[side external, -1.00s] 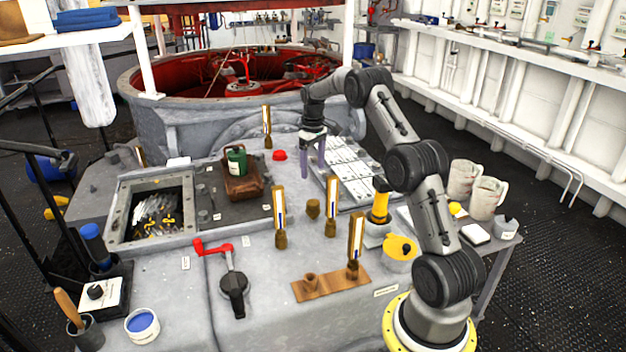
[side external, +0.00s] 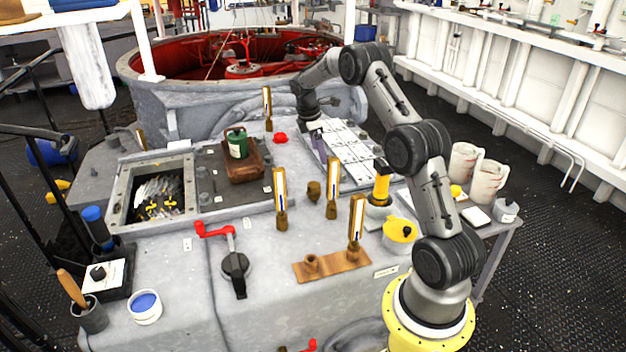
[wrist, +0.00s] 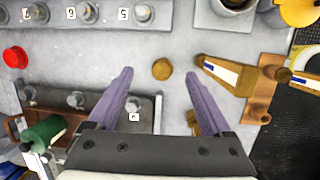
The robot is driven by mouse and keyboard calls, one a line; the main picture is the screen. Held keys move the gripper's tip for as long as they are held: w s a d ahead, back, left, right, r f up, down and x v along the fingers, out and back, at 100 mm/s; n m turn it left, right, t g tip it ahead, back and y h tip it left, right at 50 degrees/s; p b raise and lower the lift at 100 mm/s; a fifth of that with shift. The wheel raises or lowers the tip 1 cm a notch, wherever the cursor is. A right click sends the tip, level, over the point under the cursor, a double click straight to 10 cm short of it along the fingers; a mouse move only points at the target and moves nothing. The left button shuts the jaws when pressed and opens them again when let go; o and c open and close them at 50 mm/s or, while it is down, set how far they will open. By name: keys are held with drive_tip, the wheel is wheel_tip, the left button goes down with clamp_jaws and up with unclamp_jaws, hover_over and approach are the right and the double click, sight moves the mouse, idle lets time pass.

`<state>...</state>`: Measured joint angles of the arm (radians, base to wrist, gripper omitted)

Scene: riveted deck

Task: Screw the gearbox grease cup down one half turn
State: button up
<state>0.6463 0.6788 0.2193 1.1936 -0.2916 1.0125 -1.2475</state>
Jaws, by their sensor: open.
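A small knobbed brass cup, apparently the grease cup (side external: 314,190), stands upright on the grey gearbox top between two brass sight gauges. From above, it shows as a round brass cap (wrist: 162,69) in the wrist view. My gripper (side external: 321,150) is behind and above it in the side view, with purple fingers tilted. In the wrist view my gripper (wrist: 160,76) is open and empty, and the cap appears between its fingertips. The fingers look clear of the cup; how high they are above it I cannot tell.
Brass sight gauges (side external: 333,190) stand close around the cup. A numbered plate with bolts (side external: 350,160) lies behind, and a red dome (side external: 280,138) and green can (side external: 237,145) are left. A red-handled crank (side external: 234,266) stands in front.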

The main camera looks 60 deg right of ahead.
sight(314, 184)
drive_tip(key=w+a+n+h, duration=0.2)
drive_tip(key=w+a+n, duration=0.1)
drive_tip(key=a+n, duration=0.35)
drive_tip(key=x, duration=1.3)
drive_tip(key=shift+s+d+f, duration=0.15)
drive_tip(key=shift+s+d, duration=0.05)
drive_tip(key=shift+d, duration=0.1)
clamp_jaws()
